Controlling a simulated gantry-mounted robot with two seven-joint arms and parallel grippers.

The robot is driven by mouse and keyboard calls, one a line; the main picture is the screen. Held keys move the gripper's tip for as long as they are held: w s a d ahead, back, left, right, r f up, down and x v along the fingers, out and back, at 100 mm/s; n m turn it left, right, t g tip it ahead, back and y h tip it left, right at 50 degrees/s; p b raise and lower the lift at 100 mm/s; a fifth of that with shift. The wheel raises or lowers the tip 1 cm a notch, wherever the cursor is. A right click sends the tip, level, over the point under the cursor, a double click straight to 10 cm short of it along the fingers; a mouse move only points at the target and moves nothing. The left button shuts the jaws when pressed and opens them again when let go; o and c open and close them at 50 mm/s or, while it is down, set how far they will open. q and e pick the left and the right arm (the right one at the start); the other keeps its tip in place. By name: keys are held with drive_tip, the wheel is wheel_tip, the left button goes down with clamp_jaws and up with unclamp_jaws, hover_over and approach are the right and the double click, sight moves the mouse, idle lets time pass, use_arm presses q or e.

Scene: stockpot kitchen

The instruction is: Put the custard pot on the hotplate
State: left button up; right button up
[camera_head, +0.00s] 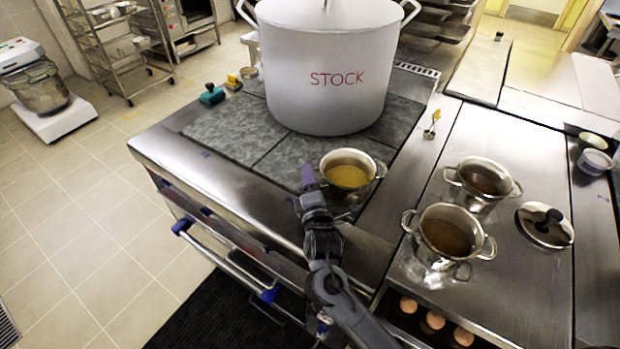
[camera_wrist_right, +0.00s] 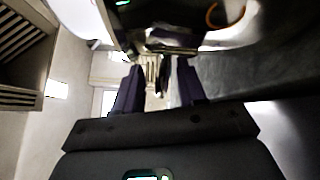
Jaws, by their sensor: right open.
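A small two-handled metal pot with yellow contents (camera_head: 352,178), apparently the custard pot, stands upright at the front right of the dark tiled hotplate (camera_head: 290,158). My right gripper (camera_head: 308,180) is at the pot's left side, close to its rim; I cannot tell whether it touches. In the right wrist view its two purple fingers (camera_wrist_right: 158,88) are apart, with nothing clearly held between them. My left gripper is not in view.
A big white STOCK pot (camera_head: 325,95) fills the back of the hotplate. Two pots with brown contents (camera_head: 447,236) (camera_head: 483,183) and a lid (camera_head: 545,226) are on the right counter. A green-topped item (camera_head: 212,95) sits at the hotplate's left edge. The front left tile is clear.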

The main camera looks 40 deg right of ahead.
drive_tip(key=p+v, duration=0.2)
drive_tip(key=v, duration=0.8)
drive_tip(key=shift+s+a+p, duration=0.2)
drive_tip(key=shift+s+p, duration=0.15)
drive_tip(key=shift+p, duration=0.05)
drive_tip(key=shift+s+a, duration=0.25)
drive_tip(key=shift+s, duration=0.25)
